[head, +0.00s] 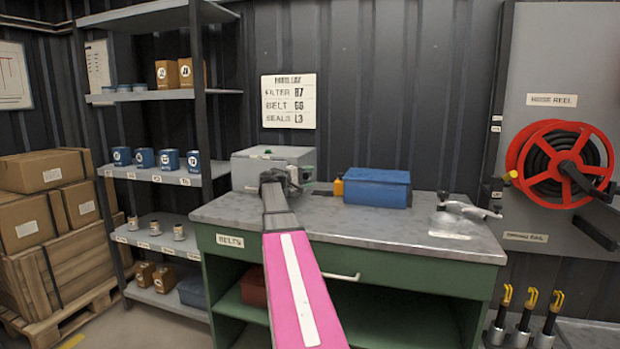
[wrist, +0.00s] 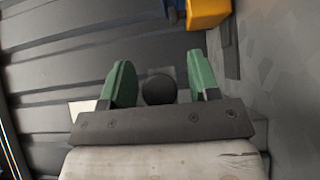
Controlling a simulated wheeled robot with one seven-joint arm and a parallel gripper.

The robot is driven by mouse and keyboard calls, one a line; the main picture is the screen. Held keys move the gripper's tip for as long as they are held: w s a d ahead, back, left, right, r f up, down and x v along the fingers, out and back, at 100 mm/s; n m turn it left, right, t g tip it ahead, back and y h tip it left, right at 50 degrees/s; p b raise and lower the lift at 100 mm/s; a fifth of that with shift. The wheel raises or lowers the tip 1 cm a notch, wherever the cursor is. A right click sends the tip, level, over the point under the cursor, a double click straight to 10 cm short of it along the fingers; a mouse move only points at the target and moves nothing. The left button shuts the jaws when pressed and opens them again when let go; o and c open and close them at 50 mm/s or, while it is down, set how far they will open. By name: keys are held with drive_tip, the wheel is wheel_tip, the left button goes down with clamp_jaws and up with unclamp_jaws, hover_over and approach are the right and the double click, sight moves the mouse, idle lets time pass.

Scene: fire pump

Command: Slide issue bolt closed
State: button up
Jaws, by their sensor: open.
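A grey metal box (head: 262,166) stands on the workbench at its back left. My gripper (head: 298,177) is at the box's right side, with its green jaws only partly seen in the head view. In the wrist view my gripper (wrist: 160,66) is open, with one green finger on each side. A round black knob (wrist: 159,90), which looks like the handle of the issue bolt, lies between the fingers. Gaps show on both sides of it, so the fingers appear not to touch it. The bolt's bar and its position cannot be made out.
A metal tool (head: 466,208) lies at the right end. The bench front between is clear.

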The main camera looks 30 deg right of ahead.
drive_tip(key=shift+d, duration=0.35)
clamp_jaws()
drive_tip(key=w+a, duration=0.2)
drive_tip(key=w, duration=0.1)
drive_tip(key=shift+w+a, duration=0.15)
drive_tip(key=shift+a, duration=0.25)
unclamp_jaws()
drive_tip(key=shift+a, duration=0.1)
